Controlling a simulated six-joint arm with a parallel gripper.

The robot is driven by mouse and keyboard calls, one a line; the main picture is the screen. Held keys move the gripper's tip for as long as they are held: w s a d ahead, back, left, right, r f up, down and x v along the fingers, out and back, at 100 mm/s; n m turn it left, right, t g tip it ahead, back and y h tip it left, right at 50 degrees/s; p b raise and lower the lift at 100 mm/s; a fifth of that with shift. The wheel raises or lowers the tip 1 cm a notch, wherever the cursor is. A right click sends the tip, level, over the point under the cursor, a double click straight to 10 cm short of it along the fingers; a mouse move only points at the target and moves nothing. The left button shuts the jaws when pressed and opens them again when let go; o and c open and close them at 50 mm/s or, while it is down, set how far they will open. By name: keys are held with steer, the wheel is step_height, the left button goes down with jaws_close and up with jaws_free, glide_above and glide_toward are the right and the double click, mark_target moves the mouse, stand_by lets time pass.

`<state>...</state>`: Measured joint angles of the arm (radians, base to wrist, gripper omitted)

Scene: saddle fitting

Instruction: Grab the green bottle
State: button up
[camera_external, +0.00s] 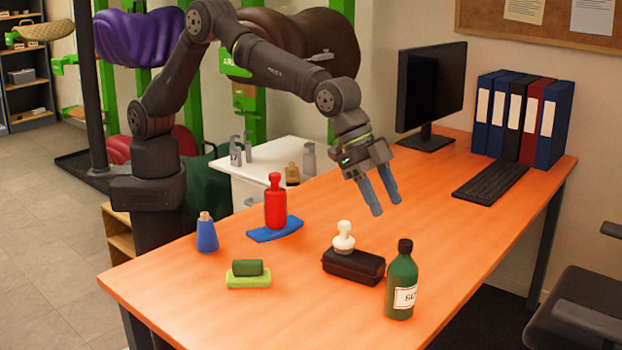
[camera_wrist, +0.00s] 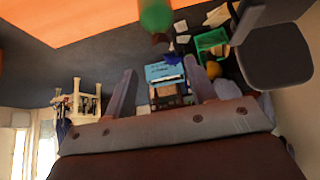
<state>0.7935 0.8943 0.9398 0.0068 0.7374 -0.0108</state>
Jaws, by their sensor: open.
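The green bottle (camera_external: 401,284) stands upright near the front right edge of the orange table, with a dark cap and a white label. In the wrist view a green bottle (camera_wrist: 155,14) shows at the top edge, partly cut off. My gripper (camera_external: 387,205) is open and empty. It is above the table, up and back from the bottle, with its fingers pointing down. Its two fingers (camera_wrist: 158,92) also show in the wrist view, spread apart with nothing between them.
A black case (camera_external: 354,267) with a white-knobbed stamp (camera_external: 344,238) stands left of the bottle. A red bottle (camera_external: 275,203) on a blue rocker, a blue cone (camera_external: 207,234) and green blocks (camera_external: 248,275) are farther left. A keyboard (camera_external: 491,181) and monitor (camera_external: 431,88) are behind.

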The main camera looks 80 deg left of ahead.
mark_target(405, 241)
steer(key=x, duration=1)
steer(key=shift+w+d+f, duration=0.1)
steer(key=shift+w+f, duration=0.1)
steer(key=shift+w, duration=0.05)
jaws_close()
